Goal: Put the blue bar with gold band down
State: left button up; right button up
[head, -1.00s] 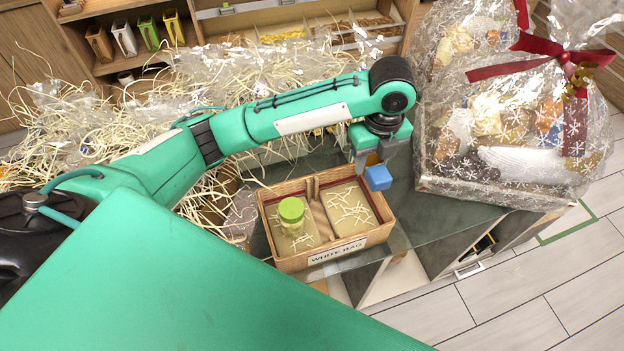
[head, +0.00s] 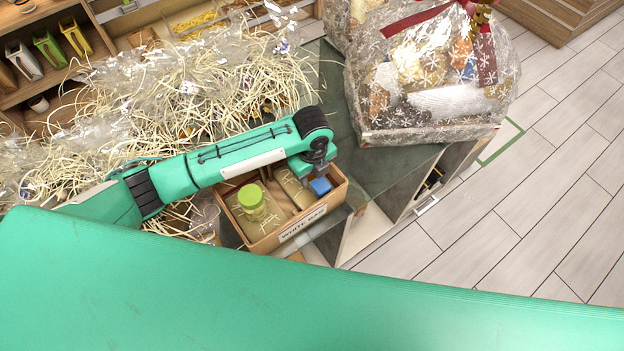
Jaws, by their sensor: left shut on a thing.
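The blue bar (head: 321,186) is in my left gripper (head: 314,178), which is shut on it. Only its blue end shows; the gold band is hidden by the gripper. The bar is over or inside the right part of the wooden box labelled "WHITE BAG" (head: 303,222), near the box's right wall. I cannot tell whether it touches the bottom. A jar with a green lid (head: 251,197) stands in the left compartment. My right gripper is not in view.
A wrapped hamper with a red ribbon (head: 430,90) stands behind and right of the box. Pale shredded straw and clear wrap (head: 200,90) cover the counter to the left. Bare glass counter (head: 385,165) shows right of the box.

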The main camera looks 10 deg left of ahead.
aim_at(312, 183)
pick_arm(q)
notch_tip(312, 183, down, 4)
jog(key=shift+r+p, duration=0.2)
jog(key=shift+p, duration=0.25)
jog(key=shift+f, duration=0.3)
jog(key=shift+f, duration=0.1)
jog(key=o, duration=1)
jog(key=shift+o, duration=0.2)
notch_tip(312, 183, up, 12)
jog(key=shift+r+b, duration=0.15)
jog(key=shift+b, duration=1.1)
